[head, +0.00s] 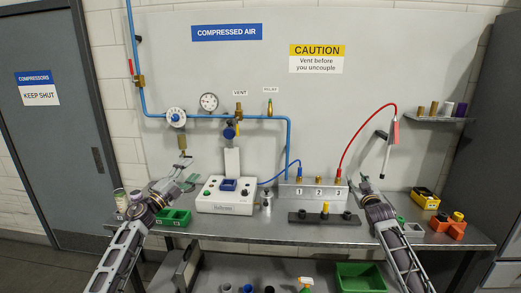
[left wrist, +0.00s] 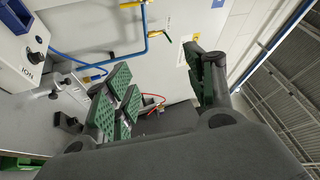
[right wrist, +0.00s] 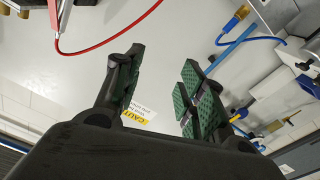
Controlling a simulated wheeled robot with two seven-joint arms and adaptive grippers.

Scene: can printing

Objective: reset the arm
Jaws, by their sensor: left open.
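My left gripper (head: 188,177) is raised above the left part of the metal bench, left of the white control box (head: 228,200). In the left wrist view its green-padded fingers (left wrist: 160,75) stand wide apart with nothing between them. My right gripper (head: 364,181) is above the right part of the bench, just right of the grey block with numbered ports (head: 312,192). In the right wrist view its fingers (right wrist: 162,70) are apart and empty. Neither gripper visibly touches anything.
A green bin (head: 174,218) sits below my left gripper, beside cans (head: 121,199). A dark rack (head: 324,218) stands mid-bench. Orange bins (head: 448,227) and a yellow-black box (head: 426,198) are at right. A red hose (head: 357,132) hangs near my right gripper; blue pipework (head: 250,117) crosses the wall.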

